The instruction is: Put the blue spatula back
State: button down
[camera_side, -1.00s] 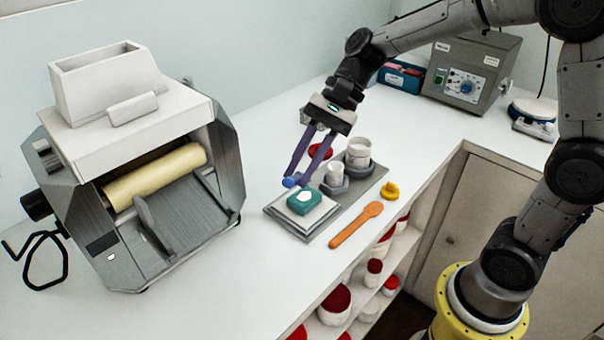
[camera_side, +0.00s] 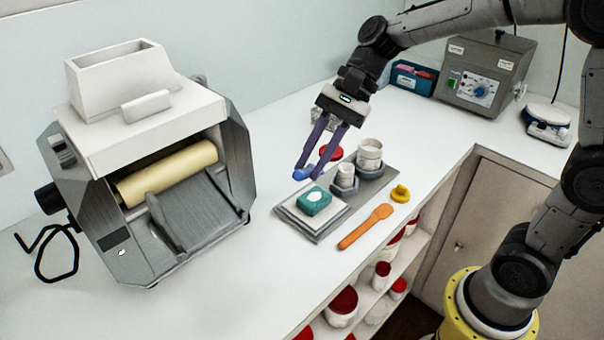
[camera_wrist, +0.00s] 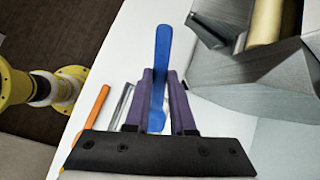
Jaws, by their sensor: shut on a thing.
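The blue spatula is held between the purple fingers of my gripper (camera_side: 312,172). In the side view only a short blue end of the spatula (camera_side: 300,174) shows at the fingertips, just above the counter area behind the square plate. In the wrist view the spatula (camera_wrist: 163,48) sticks out beyond the fingers, its long blue part pointing to the top of the picture. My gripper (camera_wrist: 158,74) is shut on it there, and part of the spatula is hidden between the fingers. An orange spatula (camera_side: 366,227) lies on the counter in front of the grey tray.
A teal block (camera_side: 322,207) with a white top mark sits on a square plate (camera_side: 296,219) on the grey tray (camera_side: 374,188). The mill (camera_side: 160,170) stands left; counter between is clear.

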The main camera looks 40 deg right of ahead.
jog(key=shift+s+d+h, duration=0.1)
jog(key=shift+h, duration=0.3)
jog(key=d+f+m+t+h, duration=0.1)
jog(key=d+f+m+h, duration=0.25)
jog(key=d, duration=0.25)
jog(key=g+h, duration=0.2)
jog(key=h, duration=0.2)
send_over(285, 188)
jog(key=s, duration=0.1)
jog(key=shift+m+y, duration=0.25)
jog(key=shift+m, duration=0.2)
notch_tip(285, 188, down, 8)
jog(key=shift+d+f, duration=0.1)
jog(key=shift+f, duration=0.05)
jog(key=shift+w+f, duration=0.25)
jog(key=shift+f, duration=0.1)
jog(key=shift+w+f, duration=0.2)
jog(key=shift+f, duration=1.6)
jog(key=shift+f, duration=0.15)
